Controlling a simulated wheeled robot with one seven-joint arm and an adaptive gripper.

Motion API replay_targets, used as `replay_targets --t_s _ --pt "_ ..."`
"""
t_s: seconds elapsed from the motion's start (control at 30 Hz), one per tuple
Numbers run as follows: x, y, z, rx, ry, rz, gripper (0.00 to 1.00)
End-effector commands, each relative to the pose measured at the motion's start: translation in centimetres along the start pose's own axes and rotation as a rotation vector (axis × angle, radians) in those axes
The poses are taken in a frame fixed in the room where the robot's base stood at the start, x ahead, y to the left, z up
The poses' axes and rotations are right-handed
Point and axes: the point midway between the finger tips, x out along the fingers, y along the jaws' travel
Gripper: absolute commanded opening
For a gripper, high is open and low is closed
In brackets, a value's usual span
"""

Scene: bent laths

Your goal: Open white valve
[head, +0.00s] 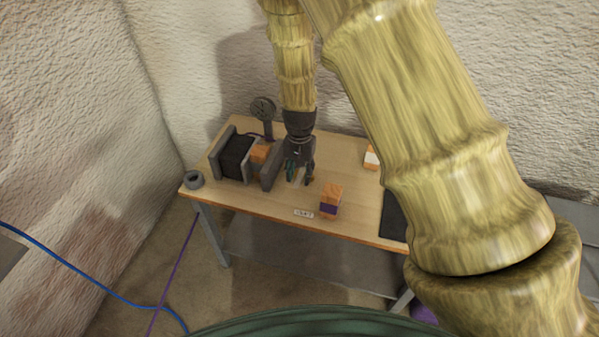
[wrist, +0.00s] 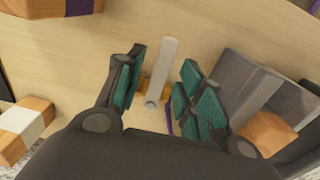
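In the wrist view a pale, whitish lever handle (wrist: 163,65) stands between my fingers, with a small brass-coloured part beside its lower end; I take it for the white valve. My gripper (wrist: 161,84) is open, with one teal-padded finger on each side of the handle.
On the wooden table (head: 260,204), a dark spool-like box (head: 236,156) and an orange block (head: 260,153) stand close left of my gripper. A purple-banded block (head: 331,202), white-banded block (head: 371,157) and dark mat (head: 394,217) lie right. A grey ring (head: 194,179) sits at the left corner.

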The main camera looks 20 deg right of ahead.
Motion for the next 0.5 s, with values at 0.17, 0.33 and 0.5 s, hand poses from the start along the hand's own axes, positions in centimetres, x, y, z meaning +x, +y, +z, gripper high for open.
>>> replay_targets --t_s 0.17,0.33,0.5 --pt "0.21 -0.04 0.0 0.0 0.0 0.0 0.38" --pt "0.2 -0.06 0.0 0.0 0.0 0.0 0.34" --pt "0.19 -0.06 0.0 0.0 0.0 0.0 0.03"
